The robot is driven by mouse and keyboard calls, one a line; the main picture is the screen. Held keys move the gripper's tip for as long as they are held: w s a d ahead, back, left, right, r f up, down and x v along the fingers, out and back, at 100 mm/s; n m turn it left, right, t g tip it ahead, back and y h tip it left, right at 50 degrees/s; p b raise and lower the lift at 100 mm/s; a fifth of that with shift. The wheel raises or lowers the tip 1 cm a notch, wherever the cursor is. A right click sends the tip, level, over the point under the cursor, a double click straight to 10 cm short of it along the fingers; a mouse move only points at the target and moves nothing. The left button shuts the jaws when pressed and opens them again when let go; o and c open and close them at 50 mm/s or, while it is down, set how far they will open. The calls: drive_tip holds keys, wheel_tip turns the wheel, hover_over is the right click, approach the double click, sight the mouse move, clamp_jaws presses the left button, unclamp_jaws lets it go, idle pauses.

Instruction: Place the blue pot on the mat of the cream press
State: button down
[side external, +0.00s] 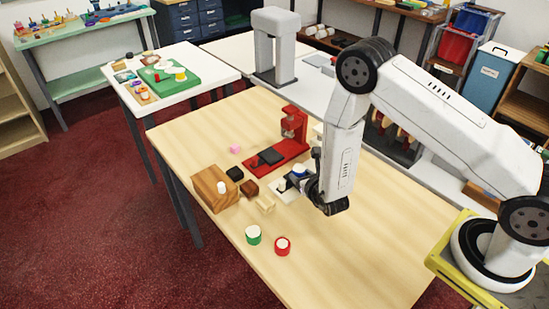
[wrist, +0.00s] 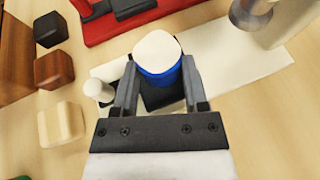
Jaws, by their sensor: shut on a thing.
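The blue pot (wrist: 158,62) has a white top and stands upright between the fingers of my gripper (wrist: 153,85), which is shut on it. The pot also shows at my gripper in the side external view (side external: 299,171). Below it is the black mat (wrist: 160,99) on the cream press (wrist: 235,62). The pot overlaps the mat in the wrist view; I cannot tell whether it touches it. The press's column stands at the upper right of the wrist view, and my arm hides much of the press in the side external view.
A red press (side external: 290,149) stands just behind. A white peg (wrist: 98,90) is close to my left finger. Black (wrist: 50,29), brown (wrist: 54,69) and tan (wrist: 60,124) blocks lie left. A green pot (side external: 253,236) and a red pot (side external: 282,246) stand nearer the front edge.

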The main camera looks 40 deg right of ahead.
drive_tip(key=shift+f, duration=0.1)
drive_tip(key=shift+c, duration=0.5)
unclamp_jaws()
drive_tip(key=shift+s+r, duration=0.1)
drive_tip(key=shift+r, duration=0.1)
drive_tip(key=v, duration=1.1)
drive_tip(key=shift+s+a+r, duration=0.15)
drive_tip(key=shift+s+r, duration=0.05)
drive_tip(key=shift+s, duration=0.15)
